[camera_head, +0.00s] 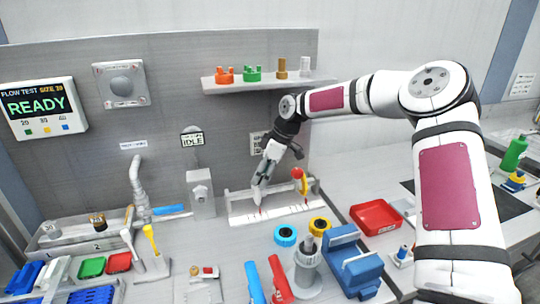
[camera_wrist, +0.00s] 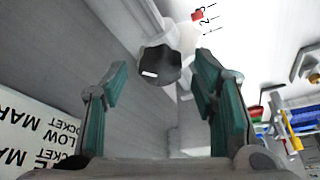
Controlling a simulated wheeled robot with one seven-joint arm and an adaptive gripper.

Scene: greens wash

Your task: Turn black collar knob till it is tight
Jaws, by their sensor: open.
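The black collar knob (camera_wrist: 160,66) shows in the wrist view, a dark faceted knob with a short white mark on its face. It sits on a pale fitting (camera_wrist: 184,38) that reaches away behind it. My gripper (camera_head: 262,184) is open, its two teal-lined fingers to the left and right of the knob in the wrist picture. The knob appears beyond the fingertips, and I see no contact. In the head view my gripper points down over the white scale fixture (camera_head: 240,216) by the back wall, and I cannot make out the knob there.
A grey dispenser box (camera_head: 201,196) is to the left. A shelf (camera_head: 265,84) with coloured collars is above. A red tray (camera_head: 375,217) and a blue vise (camera_head: 350,262) lie nearer.

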